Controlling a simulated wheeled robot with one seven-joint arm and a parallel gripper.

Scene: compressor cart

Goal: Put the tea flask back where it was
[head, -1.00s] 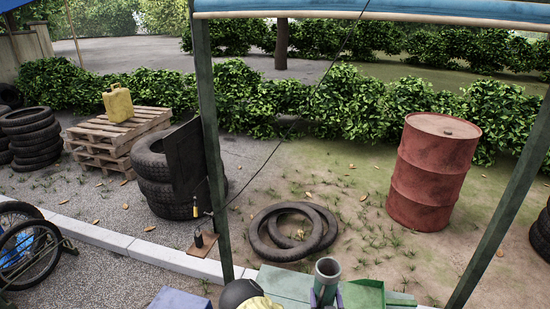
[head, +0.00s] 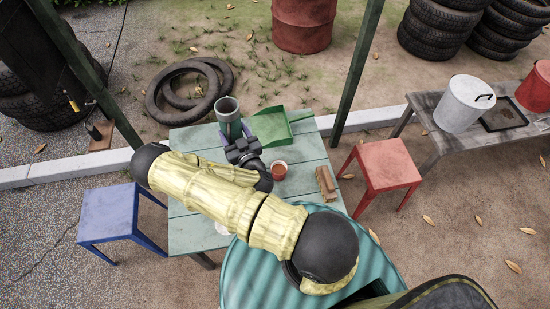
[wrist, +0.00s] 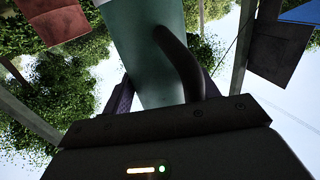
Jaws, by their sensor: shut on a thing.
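The tea flask (head: 229,112) is a dark green cylinder with an open, grey-rimmed top. It stands upright over the far edge of the green slatted table (head: 305,155). My gripper (head: 233,131) is shut on it, with purple fingers at its sides. In the wrist view the flask's green body (wrist: 142,45) rises between the fingers, with a dark curved handle in front. The flask's base is hidden in the head view, so I cannot tell whether it touches the table.
A green tray (head: 290,118), a red-brown cup (head: 279,171) and a brown block (head: 327,184) are on the table. A blue stool (head: 108,213) stands left, a red stool (head: 388,164) right. A green post (head: 355,75) rises behind the table.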

